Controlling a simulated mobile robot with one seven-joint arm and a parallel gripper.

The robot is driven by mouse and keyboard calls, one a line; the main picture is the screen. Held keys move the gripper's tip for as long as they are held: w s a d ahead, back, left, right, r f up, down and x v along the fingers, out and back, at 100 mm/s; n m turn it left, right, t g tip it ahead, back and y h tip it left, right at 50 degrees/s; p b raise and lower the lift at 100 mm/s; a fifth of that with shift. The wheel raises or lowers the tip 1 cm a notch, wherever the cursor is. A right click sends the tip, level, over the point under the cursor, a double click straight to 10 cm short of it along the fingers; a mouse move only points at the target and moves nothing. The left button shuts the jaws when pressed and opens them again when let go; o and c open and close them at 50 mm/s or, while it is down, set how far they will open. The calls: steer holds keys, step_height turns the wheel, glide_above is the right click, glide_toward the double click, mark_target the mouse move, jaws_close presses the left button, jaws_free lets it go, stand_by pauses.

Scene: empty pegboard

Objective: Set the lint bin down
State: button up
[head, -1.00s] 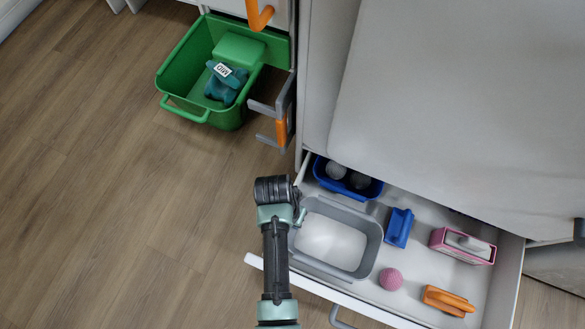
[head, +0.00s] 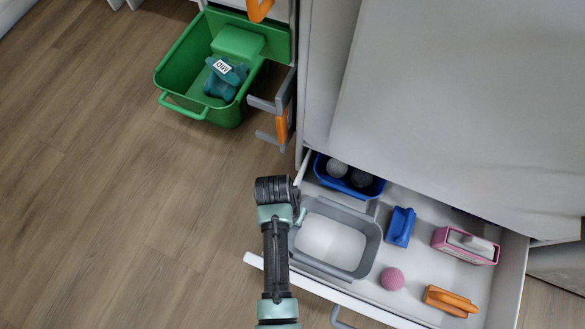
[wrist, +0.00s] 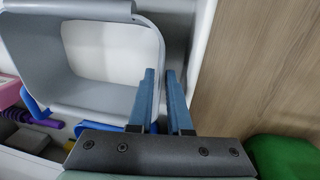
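A grey rectangular bin (head: 372,259) with a pale, empty inside, which I take to be the lint bin, sits in the left part of the open white drawer (head: 496,310). It also shows in the wrist view (wrist: 80,96), upper left. My gripper (wrist: 161,78) points down at the bin's edge, one finger on the inner side of the wall and one outside. A gap shows between the fingers, and they look open. In the head view my arm hides the bin's left edge and the fingertips.
The drawer also holds a blue bin (head: 377,190) with grey balls, a blue brush (head: 400,227), a pink box (head: 450,248), a pink ball (head: 392,279) and an orange brush (head: 450,301). A green bin (head: 176,73) stands upper left. Open floor lies left.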

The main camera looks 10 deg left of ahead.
step_height(320, 180, up, 12)
steer(key=a+p, duration=0.1)
steer(key=p, duration=0.6)
steer(key=shift+w+a+f, duration=0.15)
steer(key=shift+w+a, duration=0.1)
steer(key=shift+a, duration=0.1)
